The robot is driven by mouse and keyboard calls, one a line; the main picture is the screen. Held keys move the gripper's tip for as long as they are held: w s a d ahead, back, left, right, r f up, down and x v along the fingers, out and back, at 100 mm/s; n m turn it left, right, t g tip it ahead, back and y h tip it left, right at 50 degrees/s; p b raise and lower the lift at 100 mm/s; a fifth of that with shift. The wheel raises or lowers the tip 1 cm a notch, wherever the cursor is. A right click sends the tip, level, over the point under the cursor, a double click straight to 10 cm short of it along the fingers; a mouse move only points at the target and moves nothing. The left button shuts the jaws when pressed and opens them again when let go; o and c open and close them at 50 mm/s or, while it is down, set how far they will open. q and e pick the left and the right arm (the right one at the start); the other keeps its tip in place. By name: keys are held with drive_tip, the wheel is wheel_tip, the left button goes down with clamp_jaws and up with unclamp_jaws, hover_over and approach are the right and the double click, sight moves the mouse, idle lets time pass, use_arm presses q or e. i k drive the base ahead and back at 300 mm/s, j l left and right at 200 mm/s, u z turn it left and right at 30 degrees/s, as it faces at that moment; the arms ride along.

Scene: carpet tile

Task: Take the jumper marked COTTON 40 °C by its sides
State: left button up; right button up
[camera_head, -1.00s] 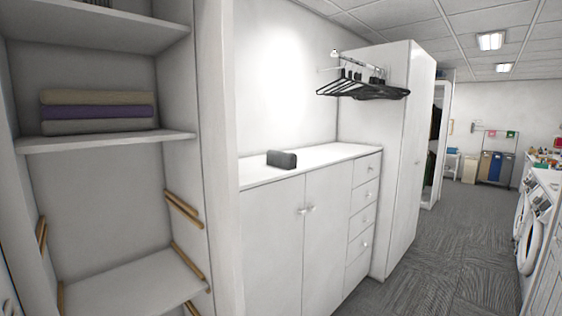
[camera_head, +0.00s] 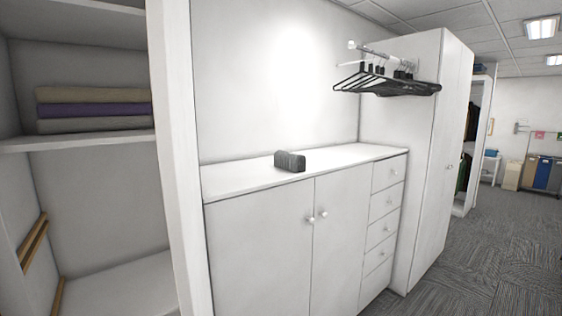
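No jumper marked COTTON 40 °C can be made out in the head view. Folded cloths (camera_head: 95,110), beige, purple and grey-beige, lie stacked on a shelf at the left; no label on them is readable. A small dark grey object (camera_head: 290,161) stands on the white cabinet top. Neither of my grippers is in view.
A white cabinet (camera_head: 290,245) with doors and drawers stands in front. Black hangers (camera_head: 388,84) hang from a rail above it. A tall white cupboard (camera_head: 425,150) stands to the right. Carpeted floor (camera_head: 480,255) is open at the right. Bins (camera_head: 540,172) stand far back.

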sight(295, 163)
drive_tip(key=i+l+u, duration=0.3)
drive_tip(key=l+u, duration=0.2)
drive_tip(key=l, duration=0.5)
drive_tip(key=i+l+u, duration=0.1)
drive_tip(key=l+u, duration=0.4)
drive_tip(key=l, duration=0.5)
drive_tip(key=l+u, duration=0.5)
drive_tip(key=l, duration=0.6)
drive_tip(key=k, duration=0.05)
